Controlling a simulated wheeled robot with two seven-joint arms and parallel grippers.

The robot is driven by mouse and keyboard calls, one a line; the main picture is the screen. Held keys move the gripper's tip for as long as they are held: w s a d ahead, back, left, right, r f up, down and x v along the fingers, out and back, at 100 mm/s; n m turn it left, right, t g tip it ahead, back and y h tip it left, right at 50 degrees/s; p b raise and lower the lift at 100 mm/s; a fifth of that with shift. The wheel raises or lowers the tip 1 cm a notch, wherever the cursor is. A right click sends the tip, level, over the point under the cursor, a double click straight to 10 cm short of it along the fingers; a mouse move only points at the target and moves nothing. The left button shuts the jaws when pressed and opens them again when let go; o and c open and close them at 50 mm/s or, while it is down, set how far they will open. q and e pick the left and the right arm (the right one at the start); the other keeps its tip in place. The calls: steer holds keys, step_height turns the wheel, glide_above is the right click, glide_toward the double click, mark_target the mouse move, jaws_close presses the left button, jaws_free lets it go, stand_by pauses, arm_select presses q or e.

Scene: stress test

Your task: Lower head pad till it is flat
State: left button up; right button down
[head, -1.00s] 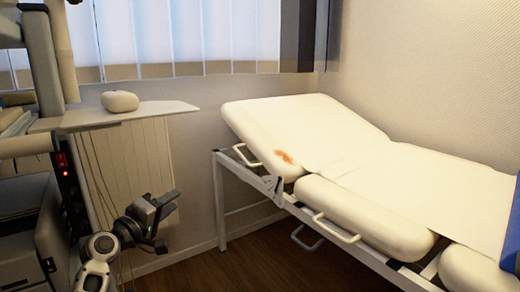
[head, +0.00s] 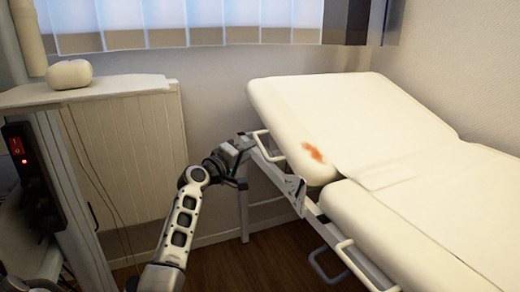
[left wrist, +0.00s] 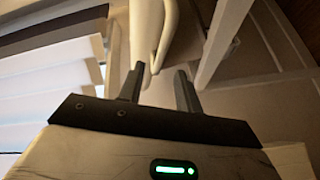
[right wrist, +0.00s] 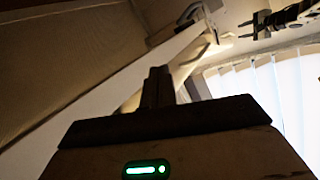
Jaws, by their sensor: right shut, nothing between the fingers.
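The exam bed's cream head pad (head: 365,120) is tilted up at its far-left end in the head view. A pale handle (head: 262,140) sticks out from its left side. My left gripper (head: 243,143) is beside this handle, low at the pad's raised end. In the left wrist view its two fingers (left wrist: 160,88) are apart, with the handle (left wrist: 168,45) just ahead of and partly between the tips. I cannot tell whether they touch it. My right gripper (right wrist: 160,84) is shut and empty; it is not in the head view.
The middle pad (head: 400,240) adjoins the head pad, with a side handle (head: 350,262) below. A white bed frame leg (head: 243,205) stands near my left gripper. A shelf (head: 110,88) with a rounded cream object (head: 70,74) is at left. Blinds (head: 190,22) hang behind.

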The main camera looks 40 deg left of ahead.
mark_target(260, 142)
arm_select(q)
steer(key=w+b, duration=0.2)
steer(key=w, duration=0.4)
steer(key=shift+w, duration=0.3)
arm_select(e)
steer(key=shift+w+a+r+m+y, duration=0.2)
steer(key=shift+a+r+m+y, duration=0.15)
steer(key=shift+m+y, duration=0.05)
steer(key=shift+t, duration=0.3)
arm_select(q)
jaws_close()
arm_select(e)
steer(key=shift+r, duration=0.2)
